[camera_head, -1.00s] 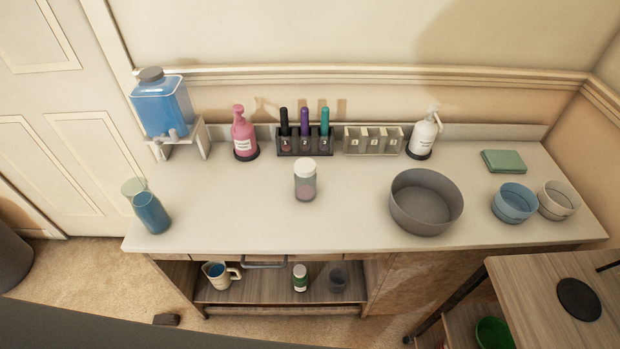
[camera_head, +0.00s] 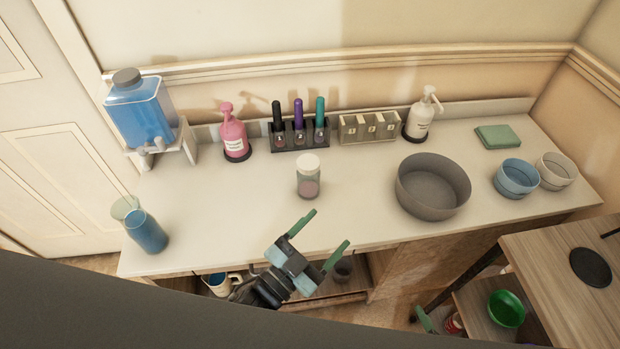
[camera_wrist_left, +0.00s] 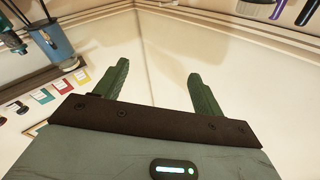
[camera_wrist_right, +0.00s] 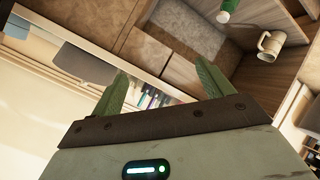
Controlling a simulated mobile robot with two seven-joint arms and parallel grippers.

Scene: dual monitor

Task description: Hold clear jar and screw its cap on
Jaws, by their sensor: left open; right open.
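The clear jar (camera_head: 308,186) stands upright in the middle of the white counter with pinkish contents low inside. A white cap (camera_head: 309,162) sits on its top; how tightly it is seated cannot be told. My left gripper (camera_head: 320,238) is open and empty, in front of the jar and apart from it, near the counter's front edge. Its spread green fingers also show in the left wrist view (camera_wrist_left: 160,78). Only a green finger of my right gripper (camera_head: 425,319) shows low in the head view. In the right wrist view (camera_wrist_right: 160,84) it is open and empty.
A grey bowl (camera_head: 433,188) stands right of the jar. The labelled marker rack (camera_head: 299,137), pink pump bottle (camera_head: 234,136) and white pump bottle (camera_head: 419,118) line the back. A blue cup (camera_head: 147,231) stands at left. Counter around the jar is clear.

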